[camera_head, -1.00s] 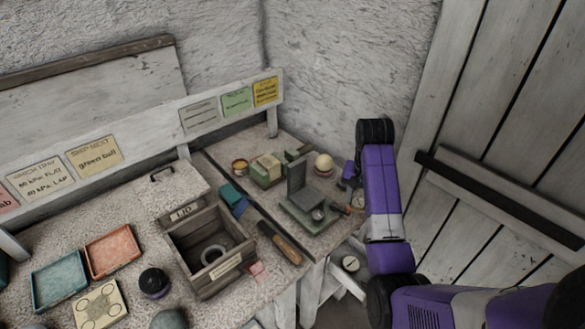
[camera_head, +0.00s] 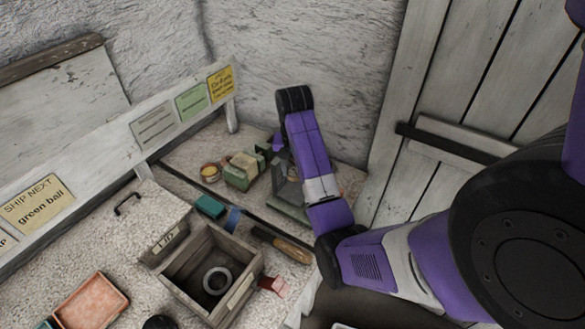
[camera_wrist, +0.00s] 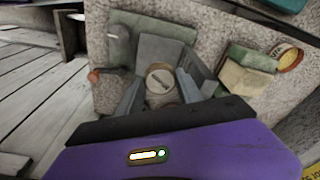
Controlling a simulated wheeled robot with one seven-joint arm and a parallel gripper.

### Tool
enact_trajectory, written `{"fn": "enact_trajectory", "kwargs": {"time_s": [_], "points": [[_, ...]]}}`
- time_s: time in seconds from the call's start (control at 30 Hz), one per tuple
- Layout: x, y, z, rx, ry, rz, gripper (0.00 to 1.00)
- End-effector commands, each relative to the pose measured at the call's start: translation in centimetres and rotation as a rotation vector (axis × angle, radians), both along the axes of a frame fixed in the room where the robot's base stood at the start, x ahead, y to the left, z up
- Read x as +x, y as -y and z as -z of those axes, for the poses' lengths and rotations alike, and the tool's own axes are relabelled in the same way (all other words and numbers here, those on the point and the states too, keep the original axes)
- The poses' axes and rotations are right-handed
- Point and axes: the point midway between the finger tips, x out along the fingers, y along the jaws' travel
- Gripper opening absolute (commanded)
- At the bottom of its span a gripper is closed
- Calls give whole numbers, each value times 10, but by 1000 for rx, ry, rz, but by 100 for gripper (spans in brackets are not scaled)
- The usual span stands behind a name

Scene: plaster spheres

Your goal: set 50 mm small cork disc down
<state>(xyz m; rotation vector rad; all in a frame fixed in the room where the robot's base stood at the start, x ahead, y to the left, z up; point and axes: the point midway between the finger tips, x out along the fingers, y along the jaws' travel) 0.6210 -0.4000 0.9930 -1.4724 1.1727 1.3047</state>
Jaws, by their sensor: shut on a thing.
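My gripper (camera_wrist: 160,88) shows in the wrist view with a grey finger on each side of a small round tan disc (camera_wrist: 160,77), which I take to be the cork disc. It is shut on the disc, whose face carries a dark mark. Behind the disc is a grey-green stand (camera_wrist: 122,48) with an upright plate; I cannot tell whether the disc touches it. In the head view the stand (camera_head: 287,208) is partly covered by my arm, and the gripper's fingertips and the disc are hidden.
A green box (camera_head: 243,172) and a small yellow-rimmed tin (camera_head: 210,173) stand left of the stand. A wooden-handled tool (camera_head: 282,244) lies in front. An open wooden crate (camera_head: 187,291) holding a grey ring (camera_head: 217,281) is nearer. The bench's right edge is close to the stand.

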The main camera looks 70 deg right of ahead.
Motion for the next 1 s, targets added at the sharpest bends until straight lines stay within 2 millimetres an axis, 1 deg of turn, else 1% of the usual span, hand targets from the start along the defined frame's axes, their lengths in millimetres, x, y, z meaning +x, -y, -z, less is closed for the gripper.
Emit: {"fn": "enact_trajectory", "kwargs": {"time_s": [0.17, 0.37, 0.7, 0.83, 1.0], "points": [[0, -2, 0, 1, 0, -32, 6], [-1, -2, 14, 2, -1, -29, 6], [0, -2, 47, 1, -1, -29, 6], [0, -2, 54, 1, -1, -29, 6], [0, -1, 56, 0, 0, -29, 6]]}}
